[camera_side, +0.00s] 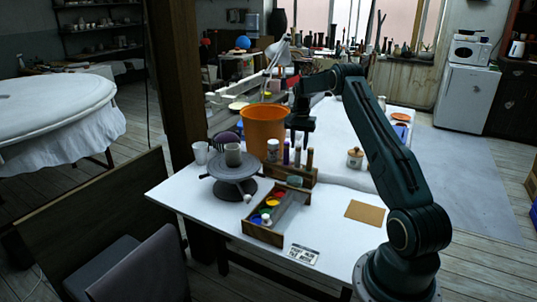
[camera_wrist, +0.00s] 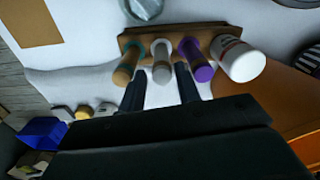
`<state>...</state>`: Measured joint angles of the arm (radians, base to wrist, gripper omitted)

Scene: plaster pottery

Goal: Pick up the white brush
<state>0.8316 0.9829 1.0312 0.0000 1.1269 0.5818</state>
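The white brush (camera_side: 297,156) stands upright in a wooden rack (camera_side: 289,175), between a purple brush (camera_side: 286,154) and a brown-topped brush (camera_side: 310,158). In the wrist view the white brush (camera_wrist: 162,62) is the middle one of the row, with the purple brush (camera_wrist: 194,58) to its right and the brown-topped brush (camera_wrist: 128,62) to its left. My gripper (camera_side: 299,137) points down just above the brush tops. In the wrist view its two fingers (camera_wrist: 160,72) are apart, one on each side of the white brush in the picture. I cannot tell whether they touch anything.
A white bottle (camera_side: 272,150) stands at the rack's end, beside a large orange bucket (camera_side: 264,127). A turntable (camera_side: 233,170) with a grey cup is at the left. A wooden paint box (camera_side: 265,233) stands in front. A lidded jar (camera_side: 355,158) and a brown board (camera_side: 365,212) lie right.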

